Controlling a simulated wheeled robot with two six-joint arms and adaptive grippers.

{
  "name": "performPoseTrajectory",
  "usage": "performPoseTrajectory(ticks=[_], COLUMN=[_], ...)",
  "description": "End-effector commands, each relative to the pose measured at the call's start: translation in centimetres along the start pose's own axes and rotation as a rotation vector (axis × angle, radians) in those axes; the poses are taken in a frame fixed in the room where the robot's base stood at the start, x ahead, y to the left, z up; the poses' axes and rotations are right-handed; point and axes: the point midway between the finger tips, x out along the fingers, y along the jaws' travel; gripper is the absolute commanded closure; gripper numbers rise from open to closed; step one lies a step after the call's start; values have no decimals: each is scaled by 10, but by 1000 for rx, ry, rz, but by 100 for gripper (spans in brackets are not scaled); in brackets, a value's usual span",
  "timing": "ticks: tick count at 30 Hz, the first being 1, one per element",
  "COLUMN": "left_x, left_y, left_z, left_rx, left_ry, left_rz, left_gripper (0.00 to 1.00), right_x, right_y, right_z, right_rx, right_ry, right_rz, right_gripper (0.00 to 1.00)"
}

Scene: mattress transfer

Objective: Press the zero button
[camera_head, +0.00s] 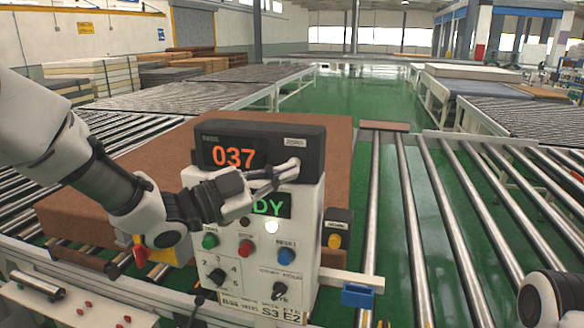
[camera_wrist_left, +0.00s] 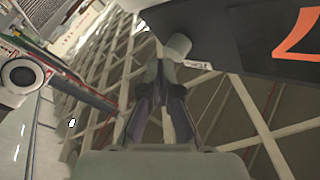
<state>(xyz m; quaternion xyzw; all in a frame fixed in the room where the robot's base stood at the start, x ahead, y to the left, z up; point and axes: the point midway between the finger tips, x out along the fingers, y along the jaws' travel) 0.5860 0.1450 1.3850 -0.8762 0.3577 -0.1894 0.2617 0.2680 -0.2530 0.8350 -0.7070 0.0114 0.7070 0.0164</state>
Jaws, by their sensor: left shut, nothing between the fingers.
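The control box (camera_head: 262,140) has a dark display reading 037 in orange and a small ZERO label at its upper right. The pale round zero button (camera_head: 291,166) sits just below that label, partly covered by my left gripper (camera_head: 280,174). My left gripper is shut and empty, with its fingertips at the button. In the left wrist view, the button (camera_wrist_left: 178,46) stands out from the dark panel beside its label, just beyond the fingertips (camera_wrist_left: 160,75). I cannot tell whether they touch. My right gripper is out of view.
Below the display, the pale panel (camera_head: 305,235) carries a green READY-type screen, partly hidden, and green, red and blue buttons and knobs. A brown mattress (camera_head: 80,215) lies behind the box. Roller conveyors (camera_head: 400,190) run on both sides.

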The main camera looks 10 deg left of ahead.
Motion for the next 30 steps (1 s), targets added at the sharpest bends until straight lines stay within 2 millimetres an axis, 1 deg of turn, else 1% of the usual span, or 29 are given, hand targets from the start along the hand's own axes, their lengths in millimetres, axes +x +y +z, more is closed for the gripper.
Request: performPoseTrajectory(ticks=[30], left_x=[6], left_y=[-4], left_z=[5], left_rx=[-1], left_ry=[-1], left_rz=[0], left_gripper=[100], right_x=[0], right_y=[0], right_z=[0], right_rx=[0], right_ry=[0], right_rz=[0], right_gripper=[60])
